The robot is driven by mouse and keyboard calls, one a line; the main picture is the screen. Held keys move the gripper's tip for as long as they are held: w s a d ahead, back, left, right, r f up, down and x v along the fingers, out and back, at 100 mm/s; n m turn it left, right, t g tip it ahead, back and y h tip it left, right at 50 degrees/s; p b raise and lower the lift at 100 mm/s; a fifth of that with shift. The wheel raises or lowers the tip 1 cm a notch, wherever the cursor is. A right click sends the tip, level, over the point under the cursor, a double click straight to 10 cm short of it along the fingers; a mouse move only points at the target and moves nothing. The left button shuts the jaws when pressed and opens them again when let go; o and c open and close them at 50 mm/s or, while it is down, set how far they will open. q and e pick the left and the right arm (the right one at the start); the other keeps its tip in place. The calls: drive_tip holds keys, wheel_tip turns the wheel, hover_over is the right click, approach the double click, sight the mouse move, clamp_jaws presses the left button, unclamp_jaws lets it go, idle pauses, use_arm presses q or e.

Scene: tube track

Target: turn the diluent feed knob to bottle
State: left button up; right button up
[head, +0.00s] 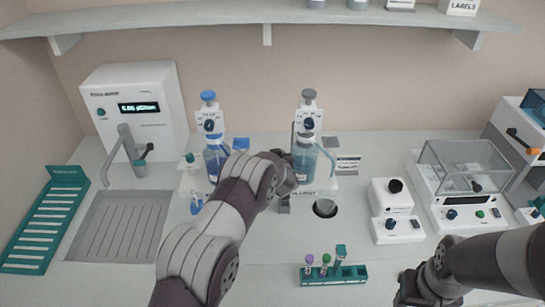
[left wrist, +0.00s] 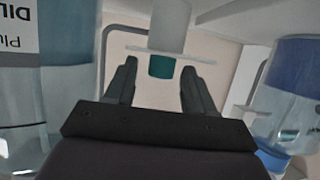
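The diluent bottle (head: 304,160) stands at the back centre under a pump head with a grey cap. Its label shows upside down on the bottle at the left of the left wrist view (left wrist: 62,85). A teal knob (left wrist: 161,67) on a white stem sits between the fingers of my left gripper (left wrist: 159,75). The fingers are spread, with visible gaps on both sides. In the head view my left gripper (head: 290,172) is beside the diluent bottle, and my wrist hides the knob. My right gripper (head: 405,288) is low at the right, away from the bottles; its fingers are unclear.
A tube rack (head: 334,275) is at the front. A balance (head: 464,180) and a small black-knobbed device (head: 396,195) stand to the right.

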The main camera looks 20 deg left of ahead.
use_arm(q)
drive_tip(key=shift+s+d, duration=0.15)
drive_tip(key=shift+s, duration=0.15)
drive_tip(key=b+v, duration=0.2)
drive_tip(key=v, duration=1)
drive_tip(key=shift+r, duration=0.15)
drive_tip(key=shift+m+t+h, duration=0.3)
drive_tip(key=shift+m+h, duration=0.5)
drive_tip(key=shift+h, duration=0.1)
drive_tip(key=p+x, duration=0.1)
drive_tip(key=x, duration=0.2)
drive_tip(key=a+p+x, duration=0.1)
drive_tip(key=p+x, duration=0.1)
drive_tip(key=x, duration=0.2)
drive_tip(key=a+p+x, duration=0.1)
drive_tip(key=p+x, duration=0.1)
drive_tip(key=x, duration=0.2)
drive_tip(key=shift+w+a+f+p, duration=0.1)
drive_tip(key=shift+w+f+p, duration=0.25)
drive_tip(key=shift+w, duration=0.2)
